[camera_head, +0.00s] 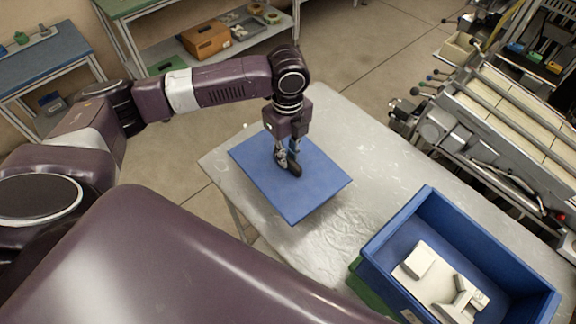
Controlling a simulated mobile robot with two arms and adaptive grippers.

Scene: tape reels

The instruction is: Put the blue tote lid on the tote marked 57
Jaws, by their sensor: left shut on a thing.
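The blue tote lid (310,195) is a flat blue panel over the left part of the metal table. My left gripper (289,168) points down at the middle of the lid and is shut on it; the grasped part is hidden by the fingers. I cannot tell whether the lid touches the table. An open blue tote (397,226) stands at the right front of the table, with white items (440,285) inside. No number 57 can be read on it. My right gripper is not in view.
The metal table (375,160) has bare room between lid and tote. Something green (372,290) shows under the tote's left side. A machine with rollers (500,130) stands along the right. Shelves with an orange-brown box (205,38) stand at the back left.

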